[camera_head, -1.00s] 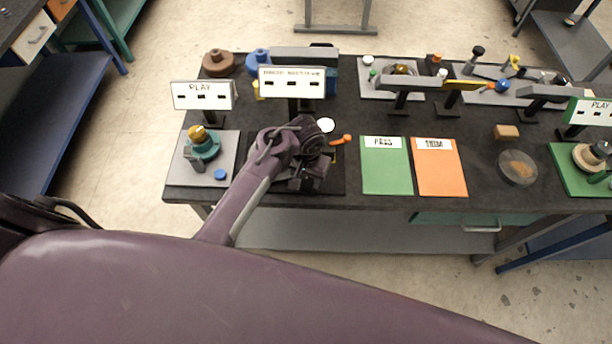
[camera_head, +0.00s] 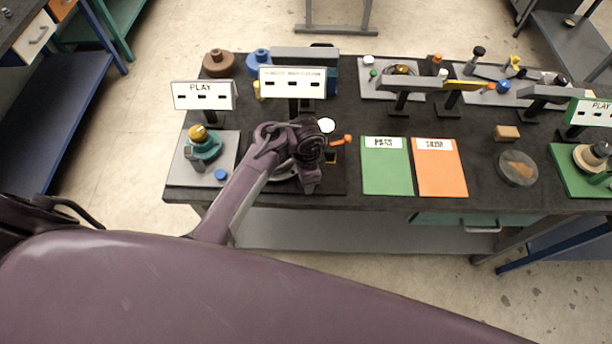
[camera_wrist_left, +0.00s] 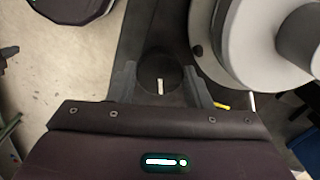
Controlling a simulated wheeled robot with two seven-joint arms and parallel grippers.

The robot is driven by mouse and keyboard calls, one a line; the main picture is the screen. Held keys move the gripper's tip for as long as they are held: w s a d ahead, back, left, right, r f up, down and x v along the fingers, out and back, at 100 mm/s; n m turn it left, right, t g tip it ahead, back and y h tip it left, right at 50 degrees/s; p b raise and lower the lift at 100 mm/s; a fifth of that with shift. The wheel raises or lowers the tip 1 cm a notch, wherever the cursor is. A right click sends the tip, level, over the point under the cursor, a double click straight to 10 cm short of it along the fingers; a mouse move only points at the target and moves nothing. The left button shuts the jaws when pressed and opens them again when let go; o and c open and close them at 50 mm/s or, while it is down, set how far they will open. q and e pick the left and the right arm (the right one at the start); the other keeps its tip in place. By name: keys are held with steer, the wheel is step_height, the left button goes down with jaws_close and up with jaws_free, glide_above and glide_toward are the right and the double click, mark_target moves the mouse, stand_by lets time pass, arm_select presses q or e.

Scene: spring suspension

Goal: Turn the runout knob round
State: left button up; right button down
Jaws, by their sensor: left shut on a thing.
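The runout knob (camera_wrist_left: 158,66) is a dark round knob with a white mark on its face, seen in the left wrist view. My left gripper (camera_wrist_left: 160,88) has one finger on each side of it and is shut on it. My right gripper is not in view.
A large grey stepped disc (camera_wrist_left: 238,48) stands close to the right of the knob in the wrist view. An orange handle (camera_head: 341,139) is right of my wrist. Green (camera_head: 387,172) and orange (camera_head: 440,175) cards lie further right. A teal device (camera_head: 203,147) stands left.

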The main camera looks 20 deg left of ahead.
arm_select(q)
steer(key=m, duration=0.5)
steer(key=shift+m, duration=0.3)
steer(key=m, duration=0.5)
steer(key=shift+m, duration=0.4)
steer(key=o, duration=0.7)
steer(key=shift+w, duration=0.1)
